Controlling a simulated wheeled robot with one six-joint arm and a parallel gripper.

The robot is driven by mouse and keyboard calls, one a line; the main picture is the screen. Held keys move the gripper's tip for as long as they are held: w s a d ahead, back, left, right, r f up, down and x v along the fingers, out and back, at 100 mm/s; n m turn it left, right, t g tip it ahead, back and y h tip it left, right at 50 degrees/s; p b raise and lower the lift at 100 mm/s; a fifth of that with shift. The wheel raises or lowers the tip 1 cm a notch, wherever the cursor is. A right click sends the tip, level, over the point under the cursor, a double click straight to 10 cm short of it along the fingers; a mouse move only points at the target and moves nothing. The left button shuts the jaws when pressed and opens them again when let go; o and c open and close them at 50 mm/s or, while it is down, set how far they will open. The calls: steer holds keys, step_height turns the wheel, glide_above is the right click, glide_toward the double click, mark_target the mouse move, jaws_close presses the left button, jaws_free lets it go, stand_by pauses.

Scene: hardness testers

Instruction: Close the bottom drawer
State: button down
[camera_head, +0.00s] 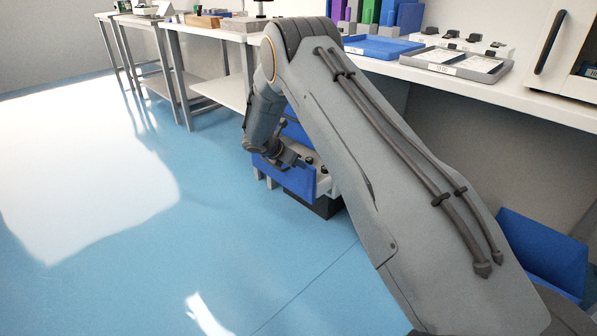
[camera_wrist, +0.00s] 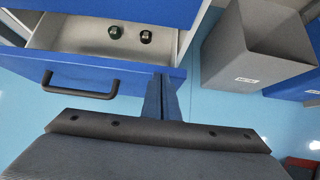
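The bottom drawer stands pulled out of its cabinet in the head view, with a blue front (camera_head: 290,181) and pale sides. In the wrist view its blue front (camera_wrist: 125,78), black bar handle (camera_wrist: 80,86) and light grey inside show. Two small dark items (camera_wrist: 130,33) lie in it. My gripper (camera_wrist: 161,84) looks shut and empty, its fingers side by side. It is at the right part of the drawer front, right of the handle. I cannot tell whether it touches the front. In the head view my gripper (camera_head: 291,159) is small and partly hidden by my arm.
A blue drawer (camera_head: 296,132) above looks closed. A grey open bin (camera_wrist: 255,55) stands right of the drawer in the wrist view, near a blue container (camera_wrist: 298,86). A long bench (camera_head: 540,107) with trays is above. The blue floor (camera_head: 150,240) at left is clear.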

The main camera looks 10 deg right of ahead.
steer(key=shift+w+d+b, duration=0.1)
steer(key=shift+w+d, duration=0.3)
steer(key=shift+d, duration=0.3)
steer(key=shift+w+d+b, duration=0.1)
steer(key=shift+w+d, duration=0.35)
steer(key=shift+d, duration=0.2)
steer(key=shift+w+d+b, duration=0.1)
steer(key=shift+w+d, duration=0.3)
steer(key=shift+d, duration=0.3)
